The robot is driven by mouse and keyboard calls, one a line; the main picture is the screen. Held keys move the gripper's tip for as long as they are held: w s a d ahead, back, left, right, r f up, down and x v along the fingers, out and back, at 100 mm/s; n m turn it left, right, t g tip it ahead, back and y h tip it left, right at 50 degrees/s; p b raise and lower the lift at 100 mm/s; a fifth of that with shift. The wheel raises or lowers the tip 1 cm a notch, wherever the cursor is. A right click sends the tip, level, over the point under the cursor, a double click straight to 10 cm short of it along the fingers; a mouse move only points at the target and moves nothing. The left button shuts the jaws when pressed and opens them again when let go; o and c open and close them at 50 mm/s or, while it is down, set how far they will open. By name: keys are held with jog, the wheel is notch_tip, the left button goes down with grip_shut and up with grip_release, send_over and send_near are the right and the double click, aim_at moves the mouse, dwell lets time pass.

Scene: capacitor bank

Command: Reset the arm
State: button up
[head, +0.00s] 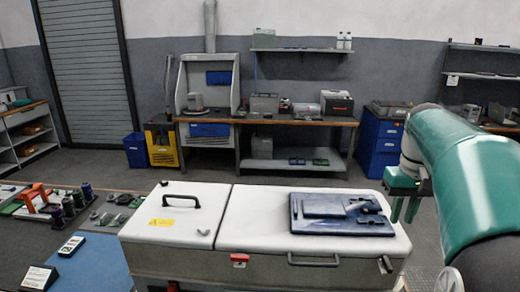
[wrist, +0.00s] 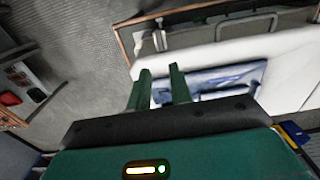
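My arm, teal and white, reaches in from the right edge of the head view. My gripper (head: 404,210) has green fingers that point down, at the right of the white chest (head: 180,207). In the wrist view my gripper (wrist: 160,72) shows its two fingers apart with an empty gap between them. A dark blue tray (head: 340,226) with flat blue pieces lies on the right lid of the chest. The tray (wrist: 222,76) also shows beyond the fingertips in the wrist view.
A workbench (head: 270,121) with boxes stands along the back wall. A blue bin (head: 137,151) and a yellow crate (head: 162,146) are left of it. A low surface at the left holds a red-orange tool (head: 33,197) and spools. Grey floor is clear between chest and bench.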

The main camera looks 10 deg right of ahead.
jog(key=s+a+f+n+t, duration=0.1)
jog(key=s+a+f+t, duration=0.1)
jog(key=a, duration=0.6)
jog(key=s+a+f+n+t, duration=0.1)
jog(key=s+a+f, duration=0.2)
jog(key=a, duration=0.6)
jog(key=s+a+f+n+t, duration=0.1)
jog(key=s+a+f+t, duration=0.1)
jog(key=s+a, duration=0.4)
jog(key=a+f, duration=0.1)
jog(key=a, duration=0.2)
jog(key=shift+t, duration=0.3)
